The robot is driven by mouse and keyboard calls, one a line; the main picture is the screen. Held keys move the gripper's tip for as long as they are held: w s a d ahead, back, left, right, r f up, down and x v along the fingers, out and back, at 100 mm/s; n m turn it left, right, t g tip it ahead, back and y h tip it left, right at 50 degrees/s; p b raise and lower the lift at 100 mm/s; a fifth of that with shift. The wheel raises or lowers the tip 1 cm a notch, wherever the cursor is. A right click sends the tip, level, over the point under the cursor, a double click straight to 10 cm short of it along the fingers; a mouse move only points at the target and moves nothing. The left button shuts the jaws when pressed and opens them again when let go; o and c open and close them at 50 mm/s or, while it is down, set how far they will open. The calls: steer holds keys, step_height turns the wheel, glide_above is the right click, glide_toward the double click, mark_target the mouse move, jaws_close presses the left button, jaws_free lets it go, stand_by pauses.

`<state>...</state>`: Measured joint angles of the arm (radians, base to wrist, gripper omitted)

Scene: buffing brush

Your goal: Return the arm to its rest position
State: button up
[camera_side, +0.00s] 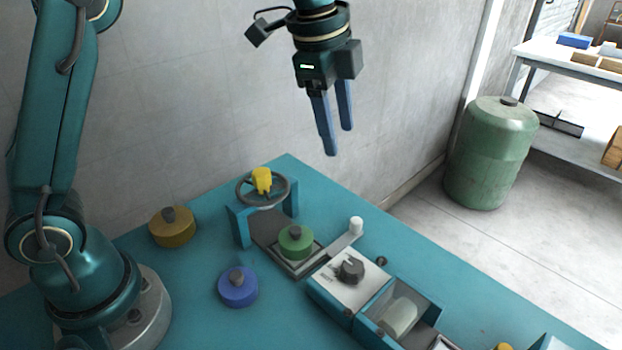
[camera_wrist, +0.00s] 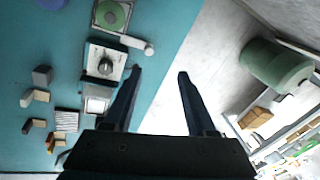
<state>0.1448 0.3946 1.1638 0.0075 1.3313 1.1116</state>
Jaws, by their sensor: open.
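My gripper (camera_side: 340,128) hangs high above the far right edge of the teal table, its two blue fingers pointing down, apart and with nothing between them. In the wrist view my gripper (camera_wrist: 157,75) also shows its fingers spread, with the table edge and pale floor between and beyond them. It touches nothing in either view. My arm is raised, with the wrist well above the fixtures.
A yellow puck (camera_side: 172,232), a blue puck (camera_side: 238,291) and a green puck (camera_side: 296,244) stand on the table (camera_side: 190,325). A frame with a handwheel (camera_side: 263,190), a dial box (camera_side: 345,282) and an open bin (camera_side: 400,308) are near. A green barrel (camera_side: 490,155) stands on the floor.

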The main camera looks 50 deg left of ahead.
steer(key=s+a+r+n+t, duration=0.1)
steer(key=s+a+r+n, duration=0.15)
steer(key=s, duration=0.35)
steer(key=s+a+r+n+t, duration=0.1)
steer(key=s+a+n, duration=0.1)
steer(key=s+n, duration=0.3)
steer(key=s+f+n, duration=0.7)
steer(key=shift+s+a+t, duration=0.25)
steer(key=shift+s+t, duration=0.15)
steer(key=shift+f, duration=0.1)
